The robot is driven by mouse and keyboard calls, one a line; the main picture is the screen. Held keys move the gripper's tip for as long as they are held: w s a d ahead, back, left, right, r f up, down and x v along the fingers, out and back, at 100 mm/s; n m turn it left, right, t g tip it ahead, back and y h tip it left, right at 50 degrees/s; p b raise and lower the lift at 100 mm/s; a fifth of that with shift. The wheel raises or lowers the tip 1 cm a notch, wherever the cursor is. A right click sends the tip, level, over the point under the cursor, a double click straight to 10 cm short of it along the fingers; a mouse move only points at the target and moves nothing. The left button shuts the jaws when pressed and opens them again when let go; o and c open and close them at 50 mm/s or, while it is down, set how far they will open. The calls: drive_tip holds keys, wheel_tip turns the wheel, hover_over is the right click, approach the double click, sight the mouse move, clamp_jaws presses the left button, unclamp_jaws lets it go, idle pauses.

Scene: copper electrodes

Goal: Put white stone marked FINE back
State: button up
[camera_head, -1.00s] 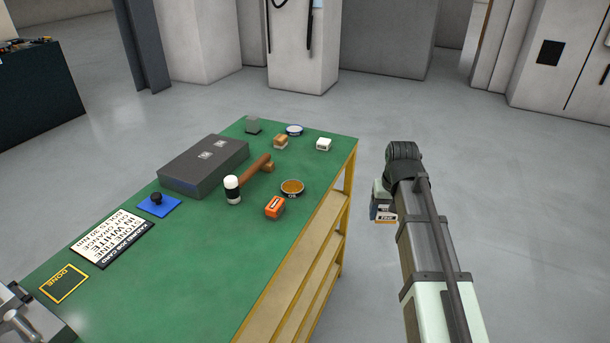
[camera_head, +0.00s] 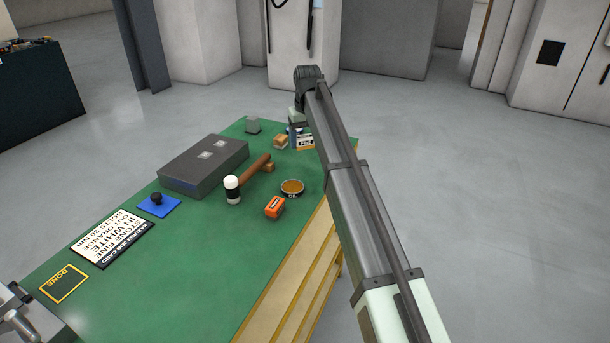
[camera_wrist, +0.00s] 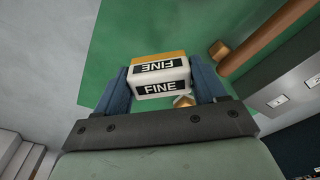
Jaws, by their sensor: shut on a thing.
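The white stone marked FINE (camera_wrist: 160,85) has black labels and an orange-yellow layer on its far side. My gripper (camera_wrist: 160,88) is shut on it, with one blue finger at each end. In the head view, the stone (camera_head: 306,143) is above or at the far right end of the green bench; its height over the surface is unclear. My gripper (camera_head: 293,139) and arm cover part of that corner.
On the green bench (camera_head: 150,280) are a grey box (camera_head: 190,176), a mallet (camera_head: 233,188), a round tin (camera_head: 292,194), an orange box (camera_head: 275,207) and a small wooden block (camera_head: 281,141).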

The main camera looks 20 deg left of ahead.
sight(305, 174)
drive_tip(key=shift+s+d+f, duration=0.15)
drive_tip(key=shift+s+d, duration=0.05)
drive_tip(key=shift+s, duration=0.05)
drive_tip(key=shift+f+n, duration=0.2)
drive_tip(key=shift+n, duration=0.1)
drive_tip(key=shift+f, duration=4.7)
drive_tip(key=shift+f, duration=0.1)
drive_tip(key=o, duration=1)
drive_tip(key=r, duration=0.8)
drive_tip(key=s+d+r, duration=0.1)
drive_tip(key=r, duration=0.3)
